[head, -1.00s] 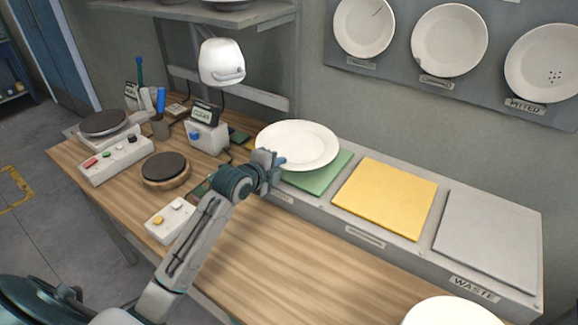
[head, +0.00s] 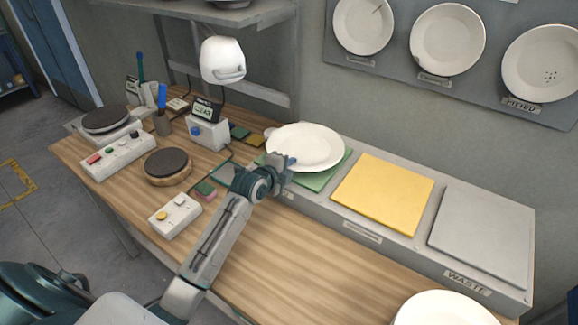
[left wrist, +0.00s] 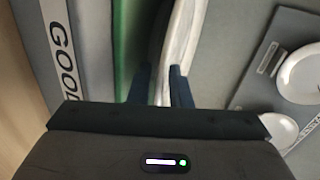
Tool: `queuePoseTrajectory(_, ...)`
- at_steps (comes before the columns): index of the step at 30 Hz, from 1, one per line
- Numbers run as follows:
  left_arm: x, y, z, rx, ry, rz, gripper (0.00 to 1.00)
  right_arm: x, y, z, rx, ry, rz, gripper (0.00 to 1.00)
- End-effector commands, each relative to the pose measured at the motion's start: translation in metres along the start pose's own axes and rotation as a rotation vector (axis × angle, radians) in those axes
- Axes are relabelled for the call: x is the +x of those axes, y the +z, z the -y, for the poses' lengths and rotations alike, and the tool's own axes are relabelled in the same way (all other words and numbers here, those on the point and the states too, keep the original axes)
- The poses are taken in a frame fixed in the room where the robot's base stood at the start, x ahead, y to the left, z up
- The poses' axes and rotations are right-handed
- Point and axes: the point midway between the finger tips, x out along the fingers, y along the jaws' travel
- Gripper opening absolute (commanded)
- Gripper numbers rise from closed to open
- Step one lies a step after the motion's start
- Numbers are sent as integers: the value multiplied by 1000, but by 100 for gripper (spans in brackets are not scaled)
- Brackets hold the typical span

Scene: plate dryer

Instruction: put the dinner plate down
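The white dinner plate (head: 308,145) is over the green pad (head: 327,178) and hides most of it. My left gripper (head: 287,163) is at the plate's near left rim. In the left wrist view the plate (left wrist: 180,45) shows edge-on between the two dark fingers (left wrist: 161,88), so the gripper is shut on its rim. The green pad (left wrist: 124,45) and the GOOD label (left wrist: 62,45) are to the left of it there. I cannot tell whether the plate touches the pad. My right gripper is not in view.
A yellow pad (head: 383,194) and a grey pad (head: 483,237) beside the WASTE label are clear. Another white plate (head: 443,309) is at the bottom right. Sample plates (head: 447,40) hang on the wall.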

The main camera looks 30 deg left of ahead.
Motion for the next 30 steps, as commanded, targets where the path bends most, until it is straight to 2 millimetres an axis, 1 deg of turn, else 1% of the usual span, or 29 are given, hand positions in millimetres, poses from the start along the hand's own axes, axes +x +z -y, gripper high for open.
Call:
queuePoseTrajectory(6, -2, 0, 0, 1, 0, 0, 18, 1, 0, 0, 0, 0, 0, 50)
queuePoseTrajectory(10, -13, 1, -2, 1, 0, 1, 18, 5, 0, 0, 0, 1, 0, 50)
queuePoseTrajectory(14, -35, 0, -2, 5, 0, 0, 18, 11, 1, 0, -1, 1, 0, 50)
queuePoseTrajectory(18, -65, 0, -3, 6, 0, 0, 18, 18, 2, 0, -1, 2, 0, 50)
queuePoseTrajectory(22, -91, 0, -2, 5, -1, -1, 18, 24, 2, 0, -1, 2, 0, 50)
queuePoseTrajectory(24, -101, 1, -2, 4, 1, 0, 18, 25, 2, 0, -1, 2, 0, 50)
queuePoseTrajectory(27, -112, 1, -1, 2, 0, 0, 18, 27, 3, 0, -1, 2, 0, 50)
queuePoseTrajectory(30, -118, 0, 0, 2, 0, 0, 18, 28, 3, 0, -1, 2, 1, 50)
